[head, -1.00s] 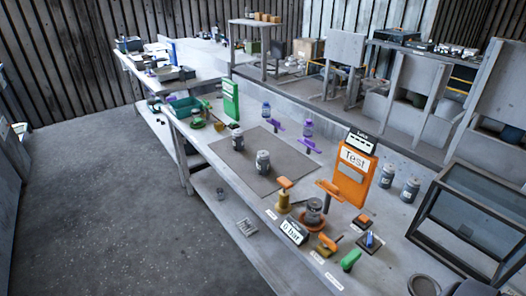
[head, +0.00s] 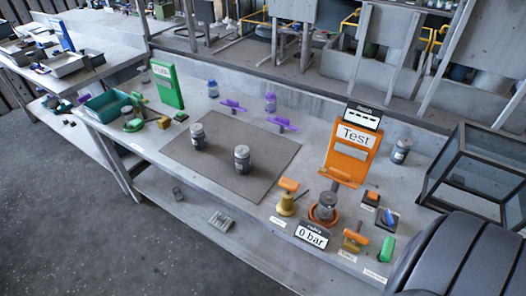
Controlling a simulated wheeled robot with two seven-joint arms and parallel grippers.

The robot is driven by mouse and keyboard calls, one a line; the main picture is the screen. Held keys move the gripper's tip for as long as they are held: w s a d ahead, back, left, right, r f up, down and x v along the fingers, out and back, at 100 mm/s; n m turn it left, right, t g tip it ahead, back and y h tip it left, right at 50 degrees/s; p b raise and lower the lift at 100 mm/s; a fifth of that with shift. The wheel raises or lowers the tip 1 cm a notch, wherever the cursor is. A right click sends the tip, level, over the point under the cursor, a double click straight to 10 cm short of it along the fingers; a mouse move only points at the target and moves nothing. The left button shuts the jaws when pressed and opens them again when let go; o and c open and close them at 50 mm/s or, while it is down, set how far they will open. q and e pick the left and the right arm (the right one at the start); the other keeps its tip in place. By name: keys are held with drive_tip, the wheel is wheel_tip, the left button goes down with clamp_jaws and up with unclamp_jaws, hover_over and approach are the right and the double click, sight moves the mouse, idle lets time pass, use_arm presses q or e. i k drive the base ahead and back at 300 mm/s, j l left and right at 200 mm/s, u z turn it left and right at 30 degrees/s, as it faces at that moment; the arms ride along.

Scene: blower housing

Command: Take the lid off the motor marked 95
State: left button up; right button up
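Several grey cylindrical motors with dark bands stand upright. Two are on the grey mat (head: 222,190): a left motor (head: 198,138) and a right motor (head: 242,159). A third motor (head: 327,204) sits in the round orange fixture in front of the orange Test stand (head: 352,156). A fourth motor (head: 400,151) stands right of that stand. Their markings are too small to read, so I cannot tell which is 95. I cannot make out a separate lid on any of them. Neither gripper shows; a dark arm part of mine fills the lower right corner.
A glass-sided case (head: 478,170) stands at the right. Yellow, orange and green clamps and a "0 bar" display (head: 311,235) crowd the front right. Purple holders (head: 283,124) lie behind the mat. A green stand (head: 168,85) and teal bin (head: 107,104) are at the left.

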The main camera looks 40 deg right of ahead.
sight(242, 165)
drive_tip(key=i+z, duration=0.4)
drive_tip(key=i+j+z, duration=0.1)
drive_tip(key=z, duration=0.3)
drive_tip(key=i+j+z, duration=0.2)
drive_tip(key=z, duration=0.2)
drive_tip(key=i, duration=0.1)
